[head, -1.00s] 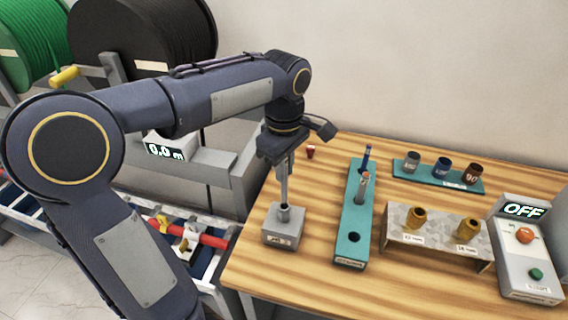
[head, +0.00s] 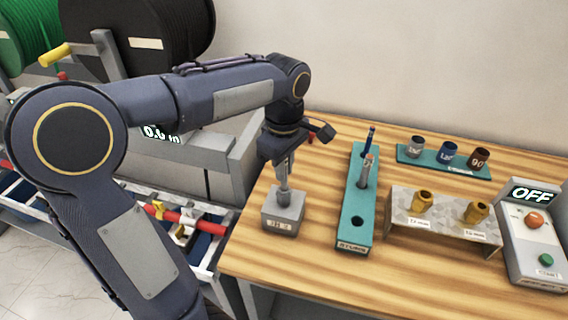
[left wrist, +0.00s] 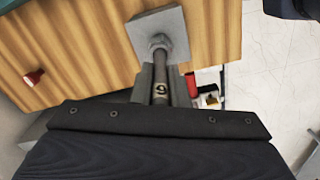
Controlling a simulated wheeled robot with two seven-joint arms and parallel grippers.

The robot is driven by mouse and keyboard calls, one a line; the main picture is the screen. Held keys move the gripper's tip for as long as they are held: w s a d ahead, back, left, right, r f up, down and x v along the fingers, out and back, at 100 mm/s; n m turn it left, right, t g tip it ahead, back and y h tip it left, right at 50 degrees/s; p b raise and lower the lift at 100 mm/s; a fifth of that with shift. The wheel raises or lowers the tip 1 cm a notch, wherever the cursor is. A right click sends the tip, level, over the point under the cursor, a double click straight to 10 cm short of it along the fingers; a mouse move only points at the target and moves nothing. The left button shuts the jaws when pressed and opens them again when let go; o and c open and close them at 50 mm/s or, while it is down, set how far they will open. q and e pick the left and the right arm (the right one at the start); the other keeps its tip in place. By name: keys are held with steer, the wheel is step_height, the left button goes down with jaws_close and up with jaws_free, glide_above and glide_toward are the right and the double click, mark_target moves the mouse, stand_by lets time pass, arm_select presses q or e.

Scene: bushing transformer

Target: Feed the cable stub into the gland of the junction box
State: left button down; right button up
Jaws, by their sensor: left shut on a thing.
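The junction box (head: 283,213) is a small grey box with a label on its front, near the table's left edge. Its round gland (head: 284,197) points up from the top. My left gripper (head: 284,181) is directly above, pointing down, shut on the grey cable stub (left wrist: 160,88), which carries a pale marking. The stub is upright and in line with the gland. Its far end meets the gland (left wrist: 159,43) in the left wrist view and is hidden there; I cannot tell how deep it goes. My right gripper is not in view.
A teal rack (head: 354,205) with two standing stubs and an empty front hole is right of the box. Further right are a stand (head: 406,208) with brass pieces, a teal tray of cups (head: 471,171) and a control box (head: 536,240) reading OFF. Cable reels stand behind left.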

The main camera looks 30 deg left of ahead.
mark_target(283, 184)
arm_select(q)
steer(key=shift+f+b, duration=1.35)
steer(key=shift+f, duration=0.7)
steer(key=shift+s+f, duration=0.15)
steer(key=shift+f, duration=0.15)
steer(key=shift+f, duration=0.15)
steer(key=c, duration=1.3)
jaws_free()
steer(key=shift+d+f, duration=0.1)
steer(key=shift+c, duration=0.2)
steer(key=r, duration=0.9)
steer(key=shift+w, duration=0.2)
